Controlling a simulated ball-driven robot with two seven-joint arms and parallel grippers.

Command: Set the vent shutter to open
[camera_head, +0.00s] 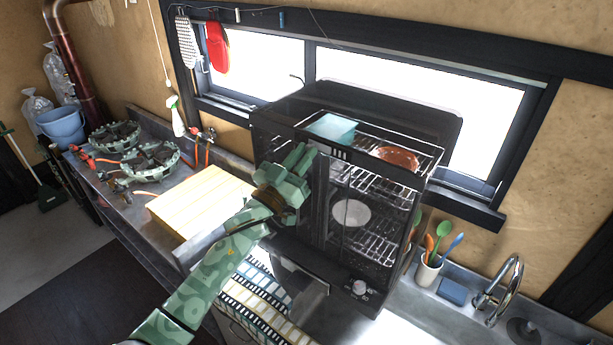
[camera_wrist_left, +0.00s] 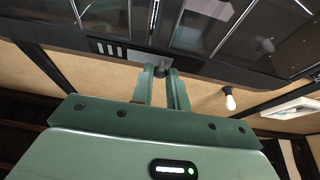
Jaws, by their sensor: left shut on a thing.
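The black glass-fronted cabinet (camera_head: 330,225) stands on the counter below the window. Its vent is a short row of dark slots (camera_head: 340,154) on the top front rail, just right of my left gripper (camera_head: 309,151). In the left wrist view the slots (camera_wrist_left: 105,48) lie left of a light grey shutter plate (camera_wrist_left: 137,55). A small dark knob (camera_wrist_left: 160,70) sits at the plate's right end. The fingers of my left gripper (camera_wrist_left: 161,76) are shut on this knob. The gripper hides knob and plate in the head view. My right gripper is not in view.
Inside the cabinet are wire racks with a teal box (camera_head: 332,128), a reddish-brown item (camera_head: 398,158) and a white bowl (camera_head: 351,213). A yellow slatted board (camera_head: 200,203) lies left of it. A utensil cup (camera_head: 428,272) and tap (camera_head: 510,275) are at right.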

